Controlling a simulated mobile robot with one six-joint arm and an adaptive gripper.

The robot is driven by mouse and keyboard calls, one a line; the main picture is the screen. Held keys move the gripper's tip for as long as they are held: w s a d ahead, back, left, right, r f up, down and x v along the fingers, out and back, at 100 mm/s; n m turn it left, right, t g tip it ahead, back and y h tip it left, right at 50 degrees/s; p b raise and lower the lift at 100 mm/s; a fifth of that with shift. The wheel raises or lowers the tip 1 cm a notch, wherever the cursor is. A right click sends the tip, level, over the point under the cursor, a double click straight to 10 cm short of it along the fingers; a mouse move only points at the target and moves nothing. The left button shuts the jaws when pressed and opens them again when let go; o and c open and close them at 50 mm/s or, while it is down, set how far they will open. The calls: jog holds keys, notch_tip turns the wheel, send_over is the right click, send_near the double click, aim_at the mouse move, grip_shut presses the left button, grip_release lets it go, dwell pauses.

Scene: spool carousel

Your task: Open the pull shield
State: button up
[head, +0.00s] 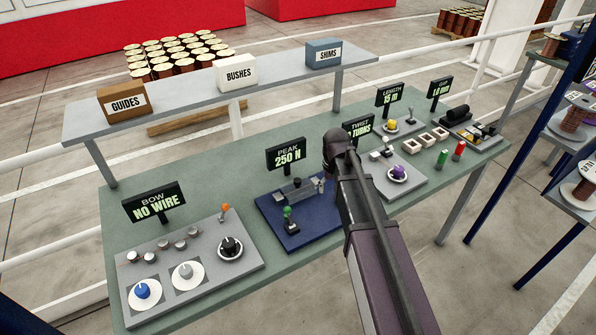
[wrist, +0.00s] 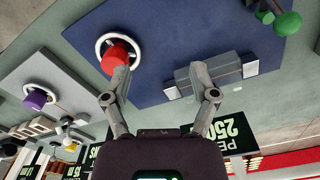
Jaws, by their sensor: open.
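The pull station is a blue plate (head: 292,236) below the "PEAK 250 N" sign (head: 288,154). A low grey block (head: 293,190) sits on it. In the wrist view the block (wrist: 218,74) has a pale plate at each end. A green-knobbed lever (head: 288,214) stands near the plate's front. A red knob in a white ring (wrist: 120,57) shows in the wrist view. My gripper (wrist: 160,72) is open and empty, one fingertip by the red knob, the other by the block.
The bow panel (head: 190,262) with blue, grey and black knobs lies left. The twist panel with a purple knob (head: 398,172) lies right. Behind, a raised shelf (head: 180,103) carries boxes labelled guides, bushes and shims. Signs stand close by. My arm hides part of the bench.

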notch_tip(320, 180, up, 7)
jog(key=n+p, duration=0.2)
jog(key=p, duration=0.3)
send_over(298, 181)
jog(key=shift+w+a+f, duration=0.1)
jog(key=shift+f, duration=0.1)
jog(key=shift+f, duration=0.15)
notch_tip(298, 181, down, 14)
jog(key=b, duration=1.3)
jog(key=shift+r+b, duration=0.25)
jog(key=shift+b, duration=0.1)
grip_shut()
